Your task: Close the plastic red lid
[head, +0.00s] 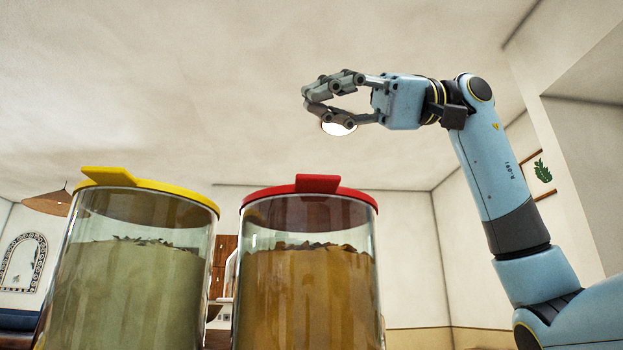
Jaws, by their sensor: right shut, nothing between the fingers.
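The red lid (310,189) sits on top of a clear jar (308,290) filled with an orange-brown content, right of centre. The lid has a raised flat tab at its top front and appears level on the rim. I see it from below, so its upper face is hidden. My right gripper (309,97) is above the red lid in the picture, apart from it, with its fingers pointing left. Its fingertips are shut with nothing between them. My left gripper is not in view.
A second clear jar (125,290) with a yellow lid (150,188) stands close to the left, with a narrow gap between the jars. A hanging lamp (48,203) shows far left. Space above the lids looks free apart from my right arm.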

